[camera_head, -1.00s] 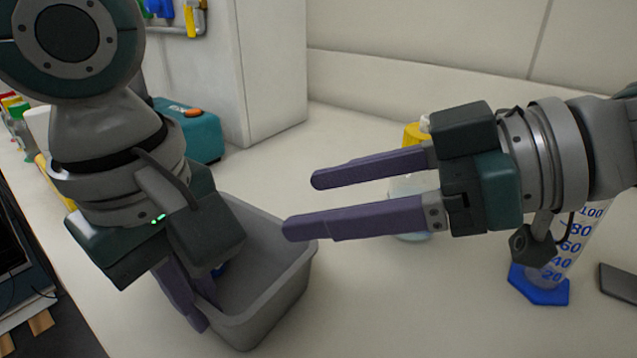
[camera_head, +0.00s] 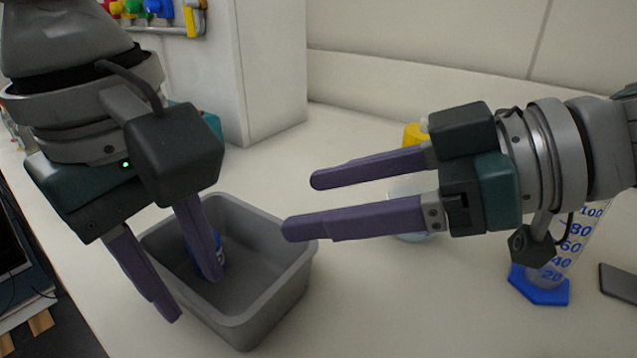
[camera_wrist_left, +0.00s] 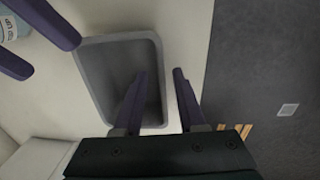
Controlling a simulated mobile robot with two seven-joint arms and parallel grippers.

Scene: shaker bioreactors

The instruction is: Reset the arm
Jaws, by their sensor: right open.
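My left gripper (camera_head: 190,295) is open and empty, pointing down at the grey bin (camera_head: 270,300). One purple finger hangs over the bin's inside; the other is outside its left wall. In the left wrist view, the fingers (camera_wrist_left: 161,85) are spread, with one in front of the bin (camera_wrist_left: 95,55) and one beside it. My right gripper (camera_head: 304,204) is open and empty, pointing left, with its lower fingertip near the bin's right rim. A blue object with white marks (camera_head: 218,258) lies in the bin, partly hidden by a left finger.
A clear cylinder with a blue base (camera_head: 540,286) stands under my right arm. A yellow-capped vessel (camera_head: 412,135) is partly hidden behind my right gripper. A white cabinet (camera_head: 270,75) stands at the back. The counter (camera_head: 400,310) is clear in the front middle.

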